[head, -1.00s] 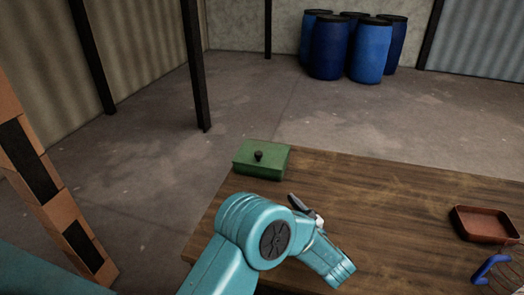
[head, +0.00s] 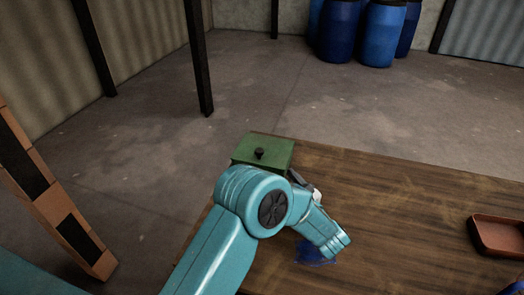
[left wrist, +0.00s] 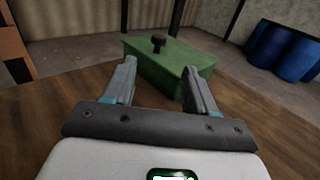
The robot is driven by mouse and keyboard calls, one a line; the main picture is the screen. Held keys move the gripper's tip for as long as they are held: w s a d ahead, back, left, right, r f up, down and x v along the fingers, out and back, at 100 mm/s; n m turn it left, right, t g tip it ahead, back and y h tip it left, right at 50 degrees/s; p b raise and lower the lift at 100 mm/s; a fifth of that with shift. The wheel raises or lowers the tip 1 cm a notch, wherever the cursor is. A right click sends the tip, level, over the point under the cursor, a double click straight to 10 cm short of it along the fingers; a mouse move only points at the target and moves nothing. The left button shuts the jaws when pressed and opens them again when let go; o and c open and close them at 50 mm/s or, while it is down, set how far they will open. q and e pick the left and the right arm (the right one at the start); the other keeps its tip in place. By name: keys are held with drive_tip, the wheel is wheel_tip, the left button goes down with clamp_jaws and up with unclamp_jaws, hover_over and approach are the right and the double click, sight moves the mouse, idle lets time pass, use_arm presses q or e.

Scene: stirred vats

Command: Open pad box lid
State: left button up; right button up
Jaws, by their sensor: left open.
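The pad box is a green box (head: 262,151) with a small black knob (head: 260,153) on its flat lid. It sits at the far left corner of the wooden table, and its lid is shut. In the left wrist view the box (left wrist: 165,62) and its knob (left wrist: 158,42) are just ahead of my left gripper. My left gripper (left wrist: 158,78) is open and empty, its two fingers apart and pointing towards the box. In the head view my teal left arm hides part of this gripper and the box's front edge. My right gripper is not in view.
The wooden table (head: 400,215) is mostly clear in the middle. A reddish-brown tray (head: 497,235) lies at the right. Something blue (head: 316,252) shows below my arm, partly hidden. Blue barrels (head: 376,34) stand on the floor behind. A dark post (head: 198,60) rises beyond the table.

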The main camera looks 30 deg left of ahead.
sight(261, 153)
use_arm(q)
drive_tip(key=p+x, duration=0.1)
drive_tip(key=x, duration=1.2)
drive_tip(key=shift+a, duration=0.25)
clamp_jaws()
